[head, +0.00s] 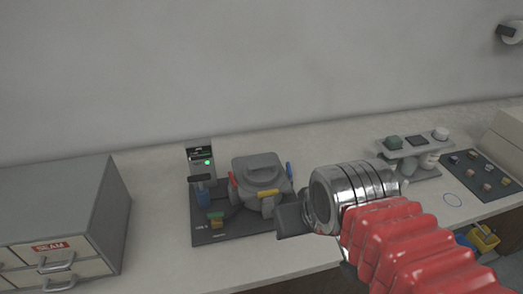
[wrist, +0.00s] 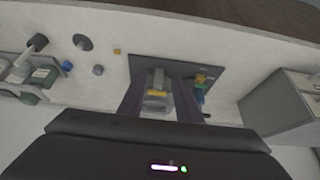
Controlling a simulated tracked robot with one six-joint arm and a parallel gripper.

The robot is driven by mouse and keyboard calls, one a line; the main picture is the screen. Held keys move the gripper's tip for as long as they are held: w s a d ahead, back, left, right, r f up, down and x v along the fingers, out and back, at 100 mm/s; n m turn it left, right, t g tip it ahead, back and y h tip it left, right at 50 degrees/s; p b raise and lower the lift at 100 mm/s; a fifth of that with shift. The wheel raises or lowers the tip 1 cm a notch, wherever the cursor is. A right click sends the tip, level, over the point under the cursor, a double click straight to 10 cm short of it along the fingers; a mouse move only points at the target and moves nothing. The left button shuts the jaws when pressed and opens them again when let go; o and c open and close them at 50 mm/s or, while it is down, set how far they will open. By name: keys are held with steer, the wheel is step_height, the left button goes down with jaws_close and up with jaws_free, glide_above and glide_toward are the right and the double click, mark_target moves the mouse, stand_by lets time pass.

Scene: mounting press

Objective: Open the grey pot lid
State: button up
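The grey pot (head: 262,202) stands on a dark base plate (head: 232,232) on the bench in the head view. Its grey lid (head: 258,170) sits on top, with a raised handle bar across it. Yellow, red and blue parts show around the pot's side. My gripper (head: 292,220) is in front of the pot and to its right, apart from the lid. In the wrist view my gripper (wrist: 160,90) has its two dark fingers spread, with the pot (wrist: 157,103) seen between them. Nothing is held. The arm hides part of the bench right of the pot.
A small panel with a green light (head: 201,163) stands left of the pot. A grey drawer cabinet (head: 62,215) stands far left. A raised rack (head: 412,145) and a dark tray of small pieces (head: 482,174) are at right. Bench between cabinet and plate is clear.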

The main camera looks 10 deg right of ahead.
steer(key=shift+w+a, duration=0.1)
steer(key=shift+w, duration=0.15)
steer(key=o, duration=0.5)
steer(key=shift+w+r, duration=0.3)
steer(key=shift+r, duration=0.05)
steer(key=shift+c, duration=0.2)
steer(key=o, duration=0.9)
steer(key=w+r+g, duration=0.2)
steer(key=w+r, duration=0.5)
steer(key=w, duration=0.4)
steer(key=shift+w+a+r+g, duration=0.2)
steer(key=shift+w+a+g, duration=0.05)
steer(key=shift+w+g, duration=0.05)
steer(key=w+g, duration=0.3)
steer(key=w, duration=1.2)
